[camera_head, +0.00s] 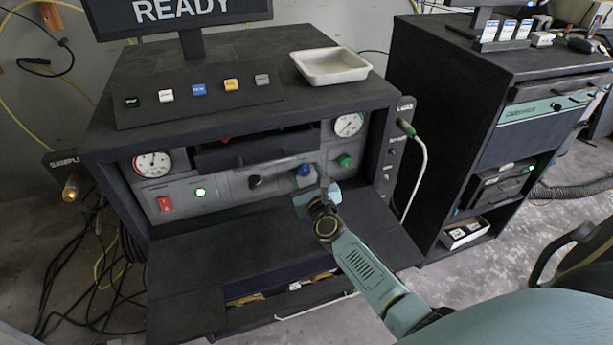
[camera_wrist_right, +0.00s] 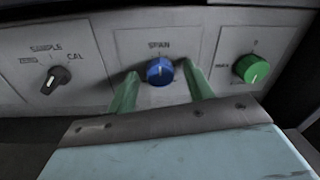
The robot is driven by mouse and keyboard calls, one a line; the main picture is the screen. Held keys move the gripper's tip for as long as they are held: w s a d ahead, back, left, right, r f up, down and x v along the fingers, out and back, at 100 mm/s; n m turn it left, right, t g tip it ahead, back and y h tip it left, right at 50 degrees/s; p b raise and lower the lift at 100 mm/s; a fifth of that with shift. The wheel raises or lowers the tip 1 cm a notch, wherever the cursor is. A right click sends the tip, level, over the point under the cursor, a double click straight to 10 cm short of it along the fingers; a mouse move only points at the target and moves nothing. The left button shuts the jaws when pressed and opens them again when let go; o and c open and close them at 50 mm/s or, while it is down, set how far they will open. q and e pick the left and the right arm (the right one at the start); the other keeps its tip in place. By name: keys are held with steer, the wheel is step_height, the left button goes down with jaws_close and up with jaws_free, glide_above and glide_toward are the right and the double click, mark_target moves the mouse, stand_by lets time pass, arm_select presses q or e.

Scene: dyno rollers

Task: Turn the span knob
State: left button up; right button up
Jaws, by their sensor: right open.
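The span knob (camera_wrist_right: 159,71) is blue with a pale pointer line, on the grey panel under the label SPAN. It also shows in the head view (camera_head: 304,170), partly behind my gripper. My right gripper (camera_wrist_right: 160,85) is open in the wrist view, with one green finger on each side of the blue knob. I cannot tell whether the fingers touch it. In the head view my right gripper (camera_head: 311,183) reaches the panel from the lower right. My left gripper is not in view.
A green knob (camera_wrist_right: 251,68) sits right of the span knob, and a black selector knob (camera_wrist_right: 55,79) marked SAMPLE and CAL sits left. A dark open drawer (camera_head: 256,151) juts out above. A dark shelf (camera_head: 230,235) lies below the panel.

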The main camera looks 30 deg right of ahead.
steer(key=c, duration=1)
steer(key=shift+n, duration=0.3)
steer(key=n, duration=1)
steer(key=shift+n, duration=0.4)
steer(key=shift+n+y+p, duration=0.3)
steer(key=shift+n, duration=1.4)
steer(key=shift+f, duration=0.1)
